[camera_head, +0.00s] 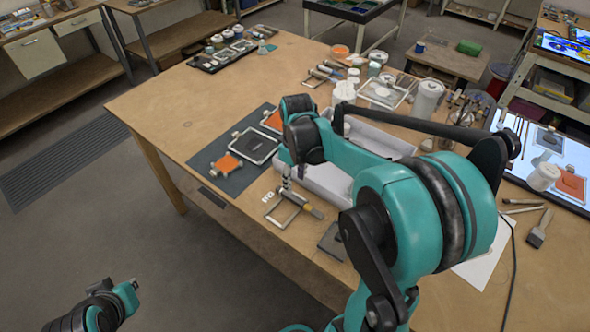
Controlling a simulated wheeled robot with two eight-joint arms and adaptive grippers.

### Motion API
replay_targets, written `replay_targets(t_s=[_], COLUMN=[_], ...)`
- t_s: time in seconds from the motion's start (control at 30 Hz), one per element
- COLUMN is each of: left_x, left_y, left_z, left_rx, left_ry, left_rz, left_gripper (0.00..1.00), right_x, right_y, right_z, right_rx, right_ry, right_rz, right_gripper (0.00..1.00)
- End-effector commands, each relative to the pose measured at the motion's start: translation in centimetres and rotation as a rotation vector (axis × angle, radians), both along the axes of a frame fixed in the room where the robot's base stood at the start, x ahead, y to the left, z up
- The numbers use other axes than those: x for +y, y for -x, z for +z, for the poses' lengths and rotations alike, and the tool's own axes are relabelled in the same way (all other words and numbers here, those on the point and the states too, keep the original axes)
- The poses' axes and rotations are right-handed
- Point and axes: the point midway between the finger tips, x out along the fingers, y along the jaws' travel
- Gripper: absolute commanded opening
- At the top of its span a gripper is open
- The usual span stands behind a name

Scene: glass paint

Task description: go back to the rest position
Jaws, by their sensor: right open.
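My right arm comes in from the lower right and reaches over the wooden table (160,110). My right gripper (293,178) points down near the table's front edge, above or just behind a small metal frame (283,212). It is open, with nothing seen between its fingers. Its height above the table is hard to tell. A teal and black part of my left arm shows at the lower left, over the floor and away from the table. The left gripper's fingers do not show.
A dark mat (232,178) with framed glass pieces lies left of the right gripper. A light grey tray (328,183) stands beside it, partly behind my arm. The table's left part is clear.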

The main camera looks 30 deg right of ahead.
Motion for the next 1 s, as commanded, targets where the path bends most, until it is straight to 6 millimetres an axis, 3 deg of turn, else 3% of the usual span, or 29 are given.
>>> replay_targets(t_s=[0.2, 0.43, 0.67, 1.0], left_x=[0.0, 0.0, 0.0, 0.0], left_y=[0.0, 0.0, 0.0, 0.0], left_z=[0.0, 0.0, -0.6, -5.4], left_rx=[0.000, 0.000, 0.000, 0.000], left_ry=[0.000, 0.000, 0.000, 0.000], left_rz=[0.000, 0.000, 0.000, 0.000], left_gripper=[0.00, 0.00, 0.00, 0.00], right_x=[0.0, 0.0, 0.8, 7.1], right_y=[0.1, 0.1, 0.8, 6.8], right_z=[3.6, 4.7, 4.4, 0.8], right_rx=[0.000, 0.000, -0.030, -0.343], right_ry=[0.000, 0.000, 0.008, 0.000], right_rz=[0.000, 0.000, -0.017, -0.218], right_gripper=[0.42, 0.42, 0.42, 0.42])
